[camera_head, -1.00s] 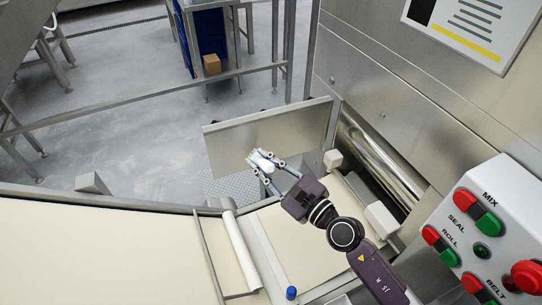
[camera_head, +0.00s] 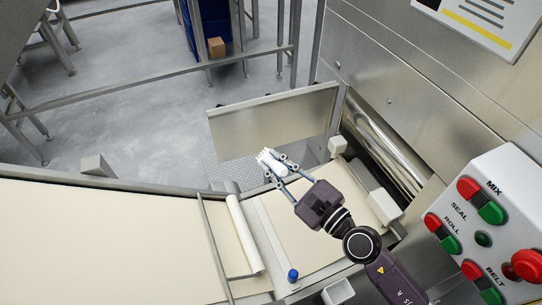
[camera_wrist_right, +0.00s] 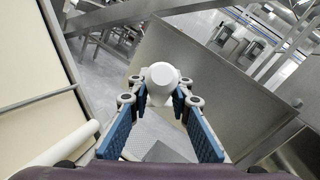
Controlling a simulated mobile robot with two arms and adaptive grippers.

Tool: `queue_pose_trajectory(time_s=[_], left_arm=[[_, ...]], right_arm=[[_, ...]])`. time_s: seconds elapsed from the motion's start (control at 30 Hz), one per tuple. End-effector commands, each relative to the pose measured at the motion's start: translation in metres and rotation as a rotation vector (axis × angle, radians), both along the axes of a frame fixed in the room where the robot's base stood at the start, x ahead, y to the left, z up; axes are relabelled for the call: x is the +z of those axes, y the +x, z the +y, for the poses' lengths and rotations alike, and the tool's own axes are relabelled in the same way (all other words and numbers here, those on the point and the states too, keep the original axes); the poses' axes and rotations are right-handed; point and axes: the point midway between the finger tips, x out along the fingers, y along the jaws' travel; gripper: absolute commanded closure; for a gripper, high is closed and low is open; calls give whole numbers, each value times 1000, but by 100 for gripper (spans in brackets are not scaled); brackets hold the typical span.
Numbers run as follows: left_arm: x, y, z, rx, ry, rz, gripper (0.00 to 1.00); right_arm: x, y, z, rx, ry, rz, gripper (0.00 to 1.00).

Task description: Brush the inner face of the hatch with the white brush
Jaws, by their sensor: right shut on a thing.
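The white brush (camera_head: 267,163) is held between the fingers of my right gripper (camera_head: 278,168). Its pale bristle end points up and left. In the right wrist view the brush (camera_wrist_right: 161,80) shows as a white rounded end between the blue finger pads. The hatch (camera_head: 275,122) is a flat grey metal panel standing open at the far end of the machine. The brush is just below its lower edge in the head view; I cannot tell whether they touch. In the right wrist view the hatch (camera_wrist_right: 215,75) fills the area right of the brush. My left gripper is not in view.
A steel roller (camera_head: 385,155) and a control box (camera_head: 490,225) with red and green buttons stand right. A dough sheet (camera_head: 100,235) covers the left table, beside a pale roll (camera_head: 245,235) and a blue knob (camera_head: 292,275). Floor lies open behind the hatch.

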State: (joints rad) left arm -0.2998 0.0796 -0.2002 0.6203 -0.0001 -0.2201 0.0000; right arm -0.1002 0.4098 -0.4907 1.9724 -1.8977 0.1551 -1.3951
Motion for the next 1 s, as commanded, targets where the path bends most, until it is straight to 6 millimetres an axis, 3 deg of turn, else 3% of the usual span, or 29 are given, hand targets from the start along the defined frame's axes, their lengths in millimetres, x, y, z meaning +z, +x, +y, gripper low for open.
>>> queue_pose_trajectory(time_s=[0.37,0.73,1.0], left_arm=[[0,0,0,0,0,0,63],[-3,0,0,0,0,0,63],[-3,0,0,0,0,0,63]], right_arm=[[0,-3,-1,0,0,0,100],[-1,-28,-11,0,-1,1,100],[1,-30,-11,0,1,-1,100]])
